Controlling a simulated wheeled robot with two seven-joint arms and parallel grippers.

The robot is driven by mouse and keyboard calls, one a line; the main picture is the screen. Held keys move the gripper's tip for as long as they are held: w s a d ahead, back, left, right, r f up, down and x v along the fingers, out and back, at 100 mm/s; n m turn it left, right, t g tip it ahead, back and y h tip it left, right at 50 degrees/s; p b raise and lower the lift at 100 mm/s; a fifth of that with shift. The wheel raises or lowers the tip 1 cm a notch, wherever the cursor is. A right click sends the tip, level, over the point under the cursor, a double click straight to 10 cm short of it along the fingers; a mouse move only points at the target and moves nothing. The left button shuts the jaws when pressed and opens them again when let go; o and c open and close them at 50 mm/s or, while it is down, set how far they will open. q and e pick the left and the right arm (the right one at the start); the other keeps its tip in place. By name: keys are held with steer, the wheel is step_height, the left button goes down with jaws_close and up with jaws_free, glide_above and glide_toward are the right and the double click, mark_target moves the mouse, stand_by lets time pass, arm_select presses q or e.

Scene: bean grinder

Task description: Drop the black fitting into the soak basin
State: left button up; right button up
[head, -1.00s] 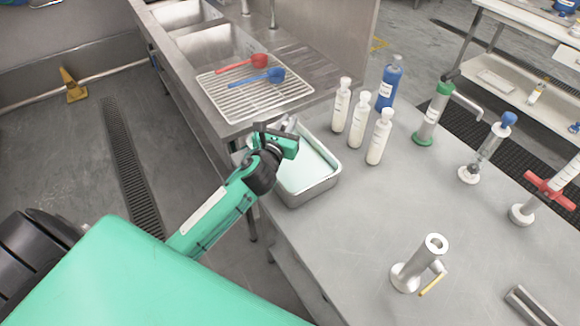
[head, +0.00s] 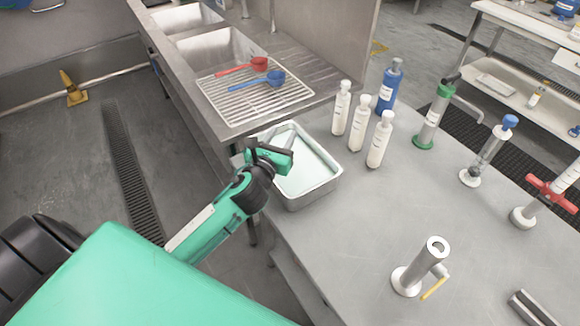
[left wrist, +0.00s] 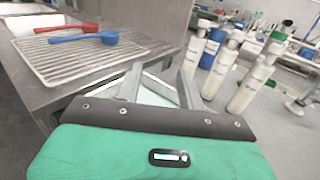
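The soak basin (head: 313,194) is a metal tray with pale liquid at the near left of the grey table. It shows partly in the left wrist view (left wrist: 158,92), behind my fingers. My left gripper (head: 276,146) is over the basin's left side. In the left wrist view its two metal fingers (left wrist: 160,84) are spread apart, with nothing visible between them. I cannot make out the black fitting in either view; part of the basin is hidden behind the gripper. My right gripper is not in view.
A wire rack (head: 232,104) with a red scoop (head: 245,67) and a blue scoop (head: 262,80) lies beside the sink. White bottles (head: 379,140) and a blue bottle (head: 389,86) stand right of the basin. A metal cylinder (head: 422,268) stands nearer. The table between is clear.

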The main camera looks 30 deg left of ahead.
arm_select(q)
steer(key=s+b, duration=0.1)
steer(key=s, duration=0.8)
steer(key=shift+s+d, duration=0.25)
steer(key=shift+d, duration=0.2)
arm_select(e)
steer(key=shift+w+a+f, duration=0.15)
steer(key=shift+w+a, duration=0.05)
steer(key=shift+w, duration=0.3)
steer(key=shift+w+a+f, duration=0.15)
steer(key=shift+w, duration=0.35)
